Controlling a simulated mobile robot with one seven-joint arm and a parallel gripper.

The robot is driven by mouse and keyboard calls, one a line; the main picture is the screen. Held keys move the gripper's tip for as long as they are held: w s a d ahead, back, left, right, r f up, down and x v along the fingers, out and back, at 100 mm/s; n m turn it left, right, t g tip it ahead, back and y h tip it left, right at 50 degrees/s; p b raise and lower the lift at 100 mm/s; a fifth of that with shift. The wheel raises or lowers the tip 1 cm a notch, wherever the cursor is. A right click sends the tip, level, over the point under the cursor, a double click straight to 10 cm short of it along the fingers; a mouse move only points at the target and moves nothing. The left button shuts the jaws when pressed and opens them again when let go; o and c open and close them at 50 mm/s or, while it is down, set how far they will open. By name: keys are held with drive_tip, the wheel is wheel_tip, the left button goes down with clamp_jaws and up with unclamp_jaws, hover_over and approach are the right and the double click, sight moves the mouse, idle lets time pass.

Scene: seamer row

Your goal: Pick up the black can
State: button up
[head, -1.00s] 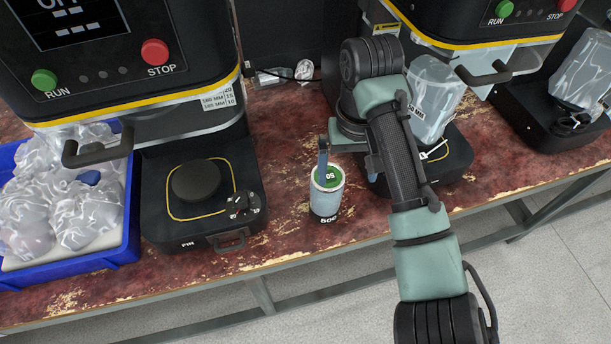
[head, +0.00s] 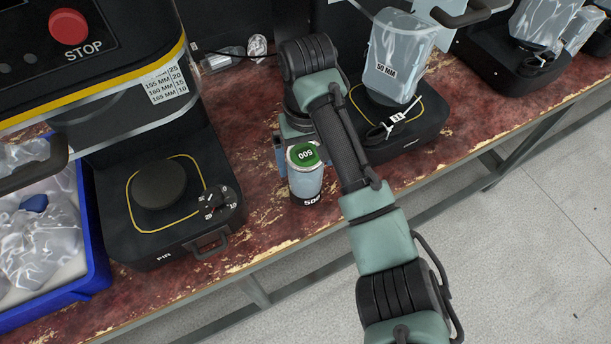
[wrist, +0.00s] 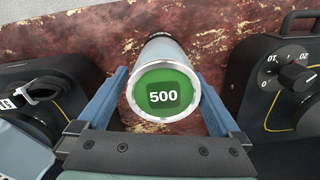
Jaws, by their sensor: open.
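The only can I see is a small upright can (head: 307,184) on the worn red bench, with a green lid marked 500, a pale grey-blue body and a black band at its foot. It is not black all over. In the wrist view the can (wrist: 163,95) appears lid-on between my two blue fingers. My gripper (wrist: 164,100) is open, with one finger on each side of the can. A gap shows at the left finger; contact at the right finger is unclear. In the head view my wrist partly hides my gripper (head: 303,158) behind the can.
A black seamer base (head: 228,222) with a round plate stands left of the can. Another base (head: 430,140), with a clear 50 MM jar (head: 397,62) above it, stands close on the right. A blue crate (head: 97,245) of clear bags is far left. The bench's front edge is near.

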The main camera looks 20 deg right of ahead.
drive_tip(key=f, duration=0.4)
drive_tip(key=shift+s+a+f, duration=0.15)
drive_tip(key=shift+s+f, duration=0.1)
drive_tip(key=shift+c, duration=0.2)
drive_tip(key=shift+r, duration=0.1)
clamp_jaws()
